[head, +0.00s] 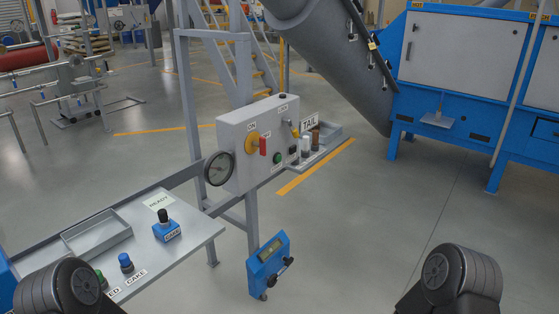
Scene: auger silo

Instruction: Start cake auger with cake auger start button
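A grey control box (258,143) stands on a post at the middle of the head view. On its front are a red-handled yellow rotary switch (258,145), a small green button (277,158) and a dark button or socket (292,150) to its right. A large grey inclined tube (345,75), possibly the auger, rises behind. My dark arm parts show at the bottom left and bottom right. Neither gripper's fingers are in view.
A grey shelf (190,232) with a tray, a blue device (166,231) and a READY card is at left. A blue handheld unit (268,265) hangs below the box. Floor to the right is clear before the blue machine (455,100).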

